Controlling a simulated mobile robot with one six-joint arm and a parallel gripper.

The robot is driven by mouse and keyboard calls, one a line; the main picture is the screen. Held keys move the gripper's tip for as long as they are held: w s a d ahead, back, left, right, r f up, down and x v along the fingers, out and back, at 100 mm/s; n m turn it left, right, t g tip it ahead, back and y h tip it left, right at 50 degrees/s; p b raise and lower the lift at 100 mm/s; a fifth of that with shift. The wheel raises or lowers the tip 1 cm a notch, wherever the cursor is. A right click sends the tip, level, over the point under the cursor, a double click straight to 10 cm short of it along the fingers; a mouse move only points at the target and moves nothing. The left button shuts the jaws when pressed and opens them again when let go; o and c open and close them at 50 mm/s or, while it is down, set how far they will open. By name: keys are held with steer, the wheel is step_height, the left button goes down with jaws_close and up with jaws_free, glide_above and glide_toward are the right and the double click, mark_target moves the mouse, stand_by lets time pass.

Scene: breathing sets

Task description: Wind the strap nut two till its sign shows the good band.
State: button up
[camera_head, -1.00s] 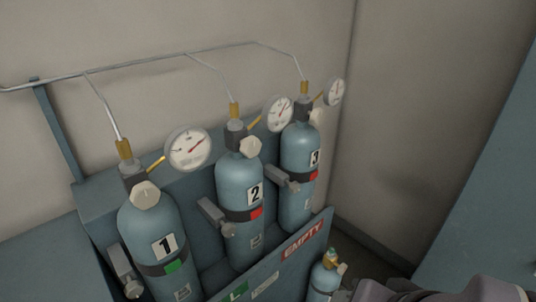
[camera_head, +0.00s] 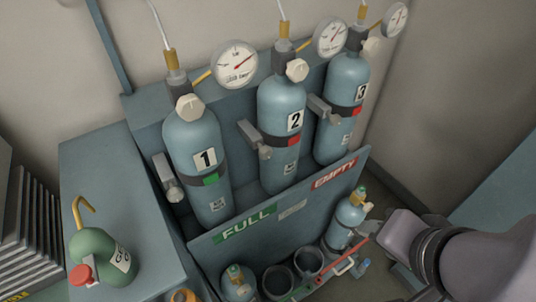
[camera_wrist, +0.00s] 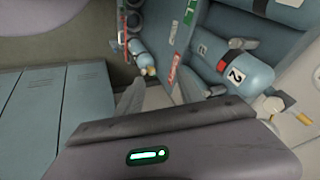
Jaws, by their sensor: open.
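Cylinder 2 (camera_head: 281,105) is a blue bottle standing in the rack between cylinders 1 and 3. A dark strap (camera_head: 272,137) goes around it, with a red sign (camera_head: 294,140) on the strap. The strap nut two (camera_head: 264,153) sits on a grey clamp bracket at the strap's left side. In the wrist view cylinder 2 (camera_wrist: 252,76) lies at the upper right with its red sign (camera_wrist: 236,43). My gripper (camera_wrist: 160,92) is open and empty, apart from the cylinder; its fingers point up in the wrist picture. The head view shows my arm at the lower right, fingertips not clear.
Cylinder 1 (camera_head: 198,135) has a green sign; cylinder 3 (camera_head: 343,85) has a red one. A front panel (camera_head: 290,205) marked FULL and EMPTY stands before them. Small bottles, such as one at the EMPTY end (camera_head: 346,222), stand in front. A green bottle (camera_head: 100,258) is at left.

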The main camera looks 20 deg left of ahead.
steer(key=s+a+f+g+y+p, duration=0.1)
steer(key=s+a+f+g+y, duration=0.25)
steer(key=a+f+g, duration=0.2)
steer(key=w+a+r+m+g+y+p, duration=0.1)
steer(key=a+r+m+g+y, duration=0.15)
steer(key=a+y, duration=0.35)
steer(key=w+a+r+m+g+y+p, duration=0.1)
steer(key=a+m+y, duration=0.25)
steer(key=a, duration=0.35)
steer(key=m+t+h+p, duration=0.1)
steer(key=m+t+p, duration=0.1)
steer(key=m+t, duration=1.3)
glide_toward(268, 155)
steer(key=b+x, duration=1)
steer(key=x, duration=0.1)
steer(key=shift+r, duration=0.1)
